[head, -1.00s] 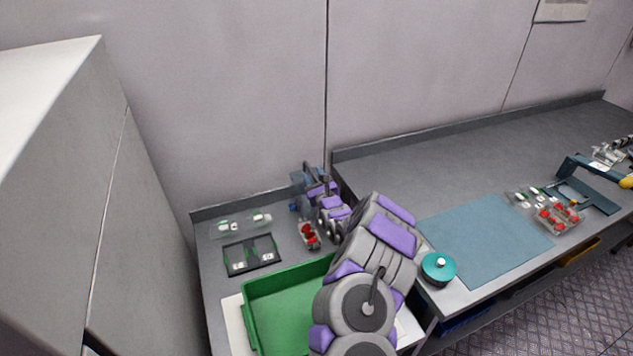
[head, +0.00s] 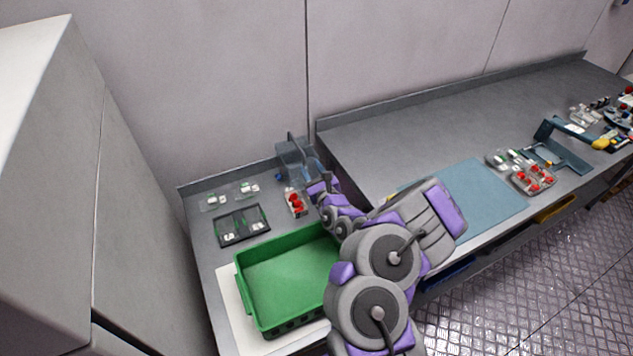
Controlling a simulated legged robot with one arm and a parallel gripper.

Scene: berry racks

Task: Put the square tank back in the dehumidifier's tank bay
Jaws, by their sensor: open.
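My gripper (head: 309,160) is small and partly hidden by its own wrist, at the back right corner of the left bench. It appears open, with its dark fingers at a blue-grey boxy object (head: 285,160). I cannot tell whether this object is the dehumidifier or the square tank, or whether the fingers touch it. No separate tank or tank bay can be made out. My arm hides part of that corner.
A green crate (head: 245,290) stands empty at the bench front. A dark divided tray (head: 217,228) and red berries in a clear punnet (head: 296,203) lie behind it. A tall grey cabinet (head: 60,160) blocks the left. A blue mat (head: 485,190) lies on the right bench.

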